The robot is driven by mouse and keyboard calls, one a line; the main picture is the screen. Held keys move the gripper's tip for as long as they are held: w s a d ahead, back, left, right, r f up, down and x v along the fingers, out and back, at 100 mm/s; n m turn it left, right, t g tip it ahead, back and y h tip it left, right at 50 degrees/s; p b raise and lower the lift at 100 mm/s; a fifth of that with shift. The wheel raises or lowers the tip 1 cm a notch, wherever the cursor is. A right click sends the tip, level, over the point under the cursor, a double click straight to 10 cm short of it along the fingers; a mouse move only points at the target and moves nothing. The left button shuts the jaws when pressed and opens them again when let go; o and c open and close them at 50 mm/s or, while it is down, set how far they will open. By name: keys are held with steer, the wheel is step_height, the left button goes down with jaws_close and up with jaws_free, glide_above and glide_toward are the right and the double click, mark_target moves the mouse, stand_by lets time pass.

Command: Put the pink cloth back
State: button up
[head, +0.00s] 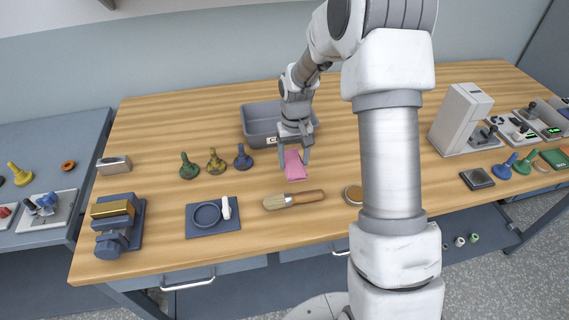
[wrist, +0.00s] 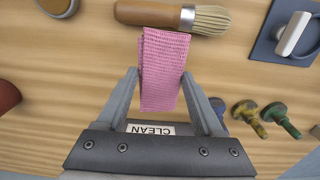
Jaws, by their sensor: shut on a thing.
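The pink cloth (head: 294,167) is a small folded piece at the middle of the wooden table, and it also shows in the wrist view (wrist: 163,70). My gripper (head: 293,156) is shut on the cloth, with one finger on each side of it in the wrist view (wrist: 160,80). One end of the cloth reaches to the brush handle in the wrist view. I cannot tell whether the cloth touches the table. A grey bin (head: 259,124) stands just behind my gripper, partly hidden by my arm. Its label reads CLEAN in the wrist view (wrist: 151,129).
A wooden-handled brush (head: 293,199) lies just in front of the cloth. Green, yellow and blue bobbin-like pieces (head: 215,162) stand left of the bin. A blue mat (head: 199,228) holds a round dish and a white piece. A round lidded tin (head: 353,194) is at the right.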

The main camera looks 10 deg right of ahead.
glide_above(284, 172)
step_height(284, 172, down, 3)
steer(key=shift+f, duration=0.15)
steer(key=shift+f+p, duration=0.55)
steer(key=shift+f, duration=1.5)
steer(key=shift+f, duration=0.2)
steer(key=o, duration=1.3)
steer(key=shift+r, duration=0.1)
